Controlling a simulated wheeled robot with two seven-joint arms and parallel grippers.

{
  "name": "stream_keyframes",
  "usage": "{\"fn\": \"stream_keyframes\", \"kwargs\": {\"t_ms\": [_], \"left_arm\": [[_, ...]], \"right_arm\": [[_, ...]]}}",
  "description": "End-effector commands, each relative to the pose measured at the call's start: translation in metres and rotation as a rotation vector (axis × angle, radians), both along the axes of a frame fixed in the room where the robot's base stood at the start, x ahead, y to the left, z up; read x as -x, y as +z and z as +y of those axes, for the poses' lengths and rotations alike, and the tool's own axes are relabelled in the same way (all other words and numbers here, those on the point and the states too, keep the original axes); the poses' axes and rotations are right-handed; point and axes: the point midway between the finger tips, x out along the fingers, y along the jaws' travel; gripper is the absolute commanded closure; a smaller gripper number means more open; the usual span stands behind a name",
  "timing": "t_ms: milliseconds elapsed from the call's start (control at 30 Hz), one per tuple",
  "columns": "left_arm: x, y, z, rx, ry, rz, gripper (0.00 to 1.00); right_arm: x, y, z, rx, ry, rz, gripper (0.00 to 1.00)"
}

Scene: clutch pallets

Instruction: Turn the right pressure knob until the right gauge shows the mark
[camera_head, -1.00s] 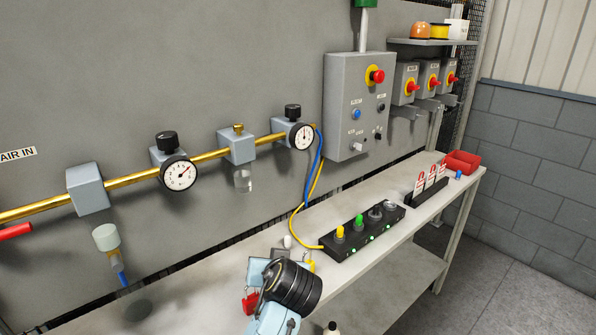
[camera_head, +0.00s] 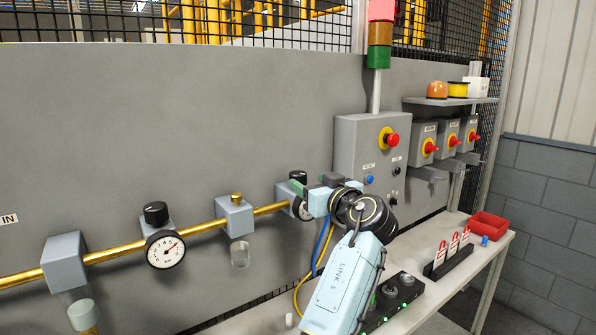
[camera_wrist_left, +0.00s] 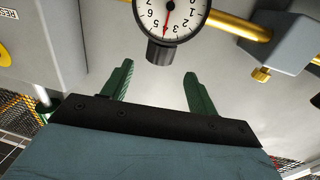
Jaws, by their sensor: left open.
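The right gauge (camera_head: 304,210) is a white dial on the brass pipe, partly hidden by my left gripper in the head view. In the left wrist view the gauge (camera_wrist_left: 170,14) appears upside down, cut by the top edge; its red needle points toward the knob. The mark cannot be made out. The black right pressure knob (camera_head: 298,176) shows behind my gripper; in the wrist view the knob (camera_wrist_left: 161,52) lies just beyond the fingertips, roughly between their lines. My left gripper (camera_wrist_left: 160,72) has its green fingers apart, with nothing between them. My right gripper is not in view.
The left gauge (camera_head: 165,252) with its black knob (camera_head: 156,213) and a grey filter block (camera_head: 235,215) sit along the brass pipe (camera_head: 205,226). A grey control box (camera_head: 350,140) with a red button is close right of my gripper. The bench is below.

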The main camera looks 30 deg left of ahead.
Motion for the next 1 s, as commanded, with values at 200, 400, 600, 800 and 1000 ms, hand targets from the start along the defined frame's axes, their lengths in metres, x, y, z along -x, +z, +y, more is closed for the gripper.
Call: {"fn": "stream_keyframes", "kwargs": {"t_ms": [200, 400, 600, 800, 1000], "left_arm": [[-0.021, 0.002, 0.039, -0.001, 0.003, 0.002, 0.41], [-0.032, 0.001, 0.057, 0.0, 0.0, 0.001, 0.41], [-0.034, -0.001, 0.061, 0.002, 0.0, 0.0, 0.41], [-0.034, -0.001, 0.061, 0.002, 0.0, 0.001, 0.45], [-0.034, -0.001, 0.061, 0.002, 0.0, 0.001, 0.71]], "right_arm": [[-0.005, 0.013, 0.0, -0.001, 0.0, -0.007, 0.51], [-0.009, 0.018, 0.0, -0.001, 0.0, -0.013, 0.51], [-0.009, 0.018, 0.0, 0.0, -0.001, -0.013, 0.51], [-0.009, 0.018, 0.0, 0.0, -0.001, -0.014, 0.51], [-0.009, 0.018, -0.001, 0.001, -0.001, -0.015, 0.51]]}}
